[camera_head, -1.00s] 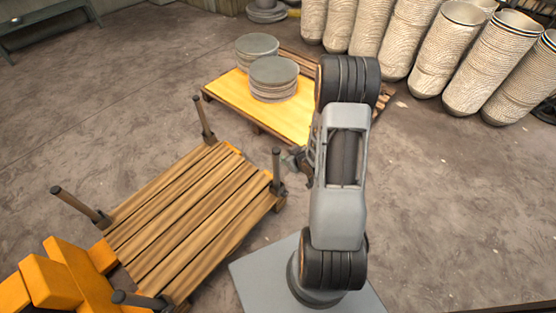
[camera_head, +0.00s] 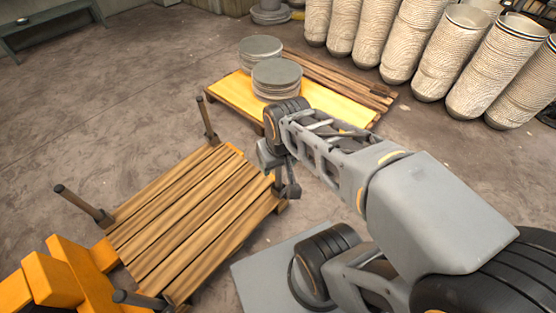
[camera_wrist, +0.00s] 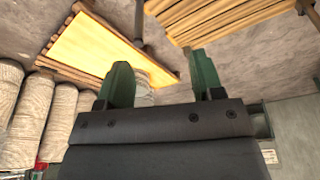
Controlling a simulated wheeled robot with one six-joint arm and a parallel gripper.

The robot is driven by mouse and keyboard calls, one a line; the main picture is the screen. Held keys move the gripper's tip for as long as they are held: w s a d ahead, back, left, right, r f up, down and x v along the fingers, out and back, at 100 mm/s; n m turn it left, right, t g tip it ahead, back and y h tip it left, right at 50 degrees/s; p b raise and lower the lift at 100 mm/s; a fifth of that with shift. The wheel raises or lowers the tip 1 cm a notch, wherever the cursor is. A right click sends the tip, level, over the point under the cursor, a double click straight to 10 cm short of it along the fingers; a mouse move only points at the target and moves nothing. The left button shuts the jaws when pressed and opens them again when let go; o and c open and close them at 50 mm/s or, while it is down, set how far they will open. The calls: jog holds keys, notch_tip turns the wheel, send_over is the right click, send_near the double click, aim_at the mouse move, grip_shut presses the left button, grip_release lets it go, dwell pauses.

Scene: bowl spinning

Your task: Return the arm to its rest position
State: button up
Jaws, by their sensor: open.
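My gripper (camera_wrist: 162,78) shows in the wrist view with its two green fingers apart and nothing between them. In the head view my arm reaches from the lower right toward the middle, bent, with its wrist end above the floor between the slatted pallet (camera_head: 185,220) and the yellow-topped pallet (camera_head: 232,95). The wrist end is near the slatted pallet's right corner post; I cannot tell whether they are apart. The fingers are hard to make out in the head view.
Two stacks of grey discs (camera_head: 276,78) stand on the yellow-topped pallet. Tall stacks of pale bowls (camera_head: 480,70) line the back right. Orange blocks (camera_head: 55,280) are at the lower left. Dark posts (camera_head: 80,205) rise at the slatted pallet's corners. The left floor is open.

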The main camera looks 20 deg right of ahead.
jog(key=w+p+v, duration=0.3)
jog(key=p+v, duration=1)
jog(key=v, duration=0.1)
jog(key=w+r+p+v, duration=0.1)
jog(key=w+p+v, duration=0.2)
jog(key=p+v, duration=1.1)
jog(key=shift+w+a+r+t, duration=0.15)
jog(key=shift+w+r+t, duration=0.15)
jog(key=shift+t, duration=0.1)
jog(key=shift+c, duration=0.2)
